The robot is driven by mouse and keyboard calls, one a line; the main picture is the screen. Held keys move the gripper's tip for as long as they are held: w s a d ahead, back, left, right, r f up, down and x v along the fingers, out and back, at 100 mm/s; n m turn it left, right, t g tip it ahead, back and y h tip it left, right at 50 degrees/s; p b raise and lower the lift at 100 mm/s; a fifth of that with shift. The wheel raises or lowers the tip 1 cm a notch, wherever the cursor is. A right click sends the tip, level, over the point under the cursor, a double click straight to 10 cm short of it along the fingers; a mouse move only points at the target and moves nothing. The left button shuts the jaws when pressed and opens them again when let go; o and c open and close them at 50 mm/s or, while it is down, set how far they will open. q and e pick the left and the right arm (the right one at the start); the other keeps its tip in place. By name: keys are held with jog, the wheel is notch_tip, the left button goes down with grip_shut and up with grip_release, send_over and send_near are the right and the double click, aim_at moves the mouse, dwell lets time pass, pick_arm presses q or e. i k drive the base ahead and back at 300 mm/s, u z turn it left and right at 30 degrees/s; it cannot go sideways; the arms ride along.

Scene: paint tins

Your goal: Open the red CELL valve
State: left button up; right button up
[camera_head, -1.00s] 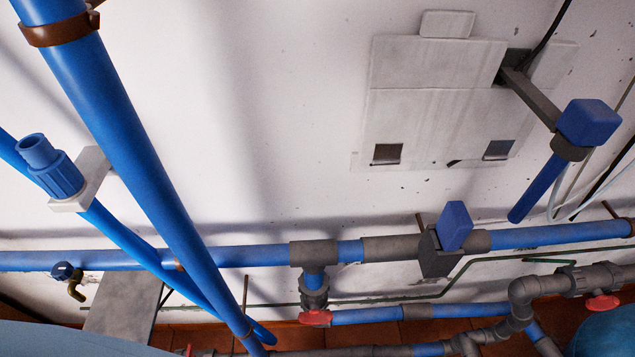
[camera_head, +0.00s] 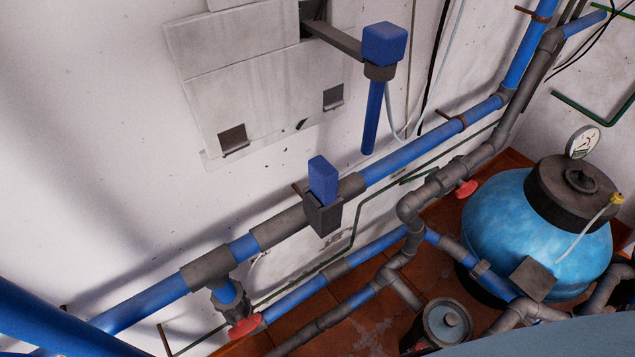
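Two red valve handles show in the head view. One red valve handle (camera_head: 244,326) sits under a grey tee on the blue pipe, at the lower left. The other red valve handle (camera_head: 466,188) sits on the grey pipe, right of the middle. No CELL label can be read on either, and I cannot tell whether they are open or closed. Neither of my grippers is in view.
A blue tank (camera_head: 535,235) with a black top and a gauge (camera_head: 583,142) stands at the right. A smaller grey canister (camera_head: 447,322) is at the bottom. A blue-topped post (camera_head: 384,45) juts from the wall. Pipes run along the wall above a reddish floor (camera_head: 350,322).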

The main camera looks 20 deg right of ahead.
aim_at(246, 324)
jog(key=z, duration=0.45)
jog(key=k, duration=0.9)
jog(key=u, duration=0.35)
jog(key=i, duration=0.3)
jog(key=u, duration=0.2)
jog(key=k, duration=0.45)
jog(key=u, duration=0.5)
jog(key=i, duration=0.35)
